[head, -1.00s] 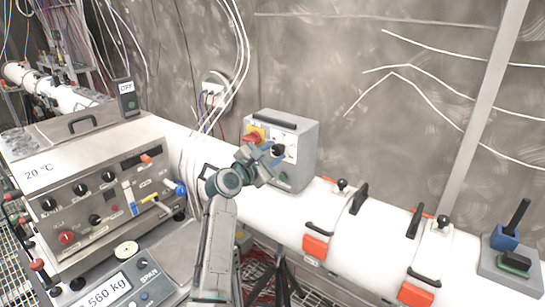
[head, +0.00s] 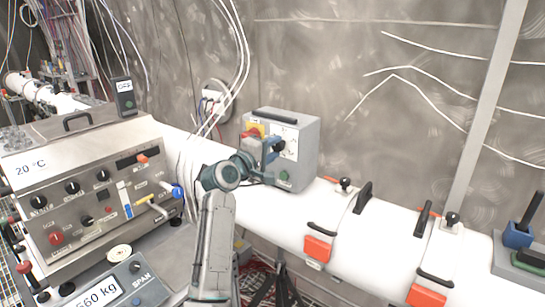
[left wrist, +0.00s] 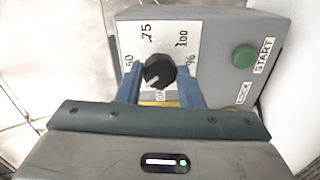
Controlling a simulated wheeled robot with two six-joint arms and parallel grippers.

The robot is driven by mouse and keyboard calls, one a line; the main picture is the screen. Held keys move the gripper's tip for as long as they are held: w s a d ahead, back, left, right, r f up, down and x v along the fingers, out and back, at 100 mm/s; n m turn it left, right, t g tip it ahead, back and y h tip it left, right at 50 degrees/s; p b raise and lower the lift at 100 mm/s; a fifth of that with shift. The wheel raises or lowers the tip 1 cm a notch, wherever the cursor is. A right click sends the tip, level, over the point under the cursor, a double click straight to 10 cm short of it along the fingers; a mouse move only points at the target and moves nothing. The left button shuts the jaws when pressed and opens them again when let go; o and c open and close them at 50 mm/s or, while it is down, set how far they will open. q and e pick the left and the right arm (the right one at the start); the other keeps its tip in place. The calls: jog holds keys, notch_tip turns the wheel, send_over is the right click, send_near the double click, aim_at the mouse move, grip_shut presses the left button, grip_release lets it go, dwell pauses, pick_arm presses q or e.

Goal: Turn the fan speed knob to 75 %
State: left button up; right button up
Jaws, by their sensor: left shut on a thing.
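The grey control box (head: 297,156) stands on the white pipe, with a white panel on its front. In the left wrist view its black knob (left wrist: 159,71) sits on a dial marked 50, 75 and 100. A short white mark on the knob points to the lower left in that view. My left gripper (head: 272,150) is at the panel, shut on the knob, with one blue finger on each side of it. In the head view the fingers hide the knob. My right gripper is not in view.
A green START button (left wrist: 243,57) is beside the dial. A red and yellow switch (head: 252,133) is at the box's upper left. A steel instrument unit (head: 90,185) stands to the left. Clamps with orange parts (head: 318,249) are on the pipe at right.

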pick_arm(q)
jog(key=m+b, duration=0.1)
jog(key=m, duration=0.1)
jog(key=m+b, duration=0.1)
jog(key=b, duration=0.1)
jog(key=m+b, duration=0.1)
jog(key=m, duration=0.1)
jog(key=shift+f+m, duration=0.3)
jog(key=m+b, duration=0.4)
jog(key=shift+m+b, duration=1)
jog(key=shift+m, duration=0.1)
jog(key=m+b, duration=0.2)
jog(key=shift+m, duration=0.4)
jog(key=m+b, duration=0.2)
jog(key=shift+m+b, duration=0.3)
jog(key=shift+b, duration=0.05)
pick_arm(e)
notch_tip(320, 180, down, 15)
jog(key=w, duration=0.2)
pick_arm(q)
jog(key=m+b, duration=0.2)
jog(key=m, duration=0.1)
jog(key=shift+r+m+b, duration=0.15)
jog(key=shift+m+b, duration=0.15)
jog(key=shift+b, duration=0.05)
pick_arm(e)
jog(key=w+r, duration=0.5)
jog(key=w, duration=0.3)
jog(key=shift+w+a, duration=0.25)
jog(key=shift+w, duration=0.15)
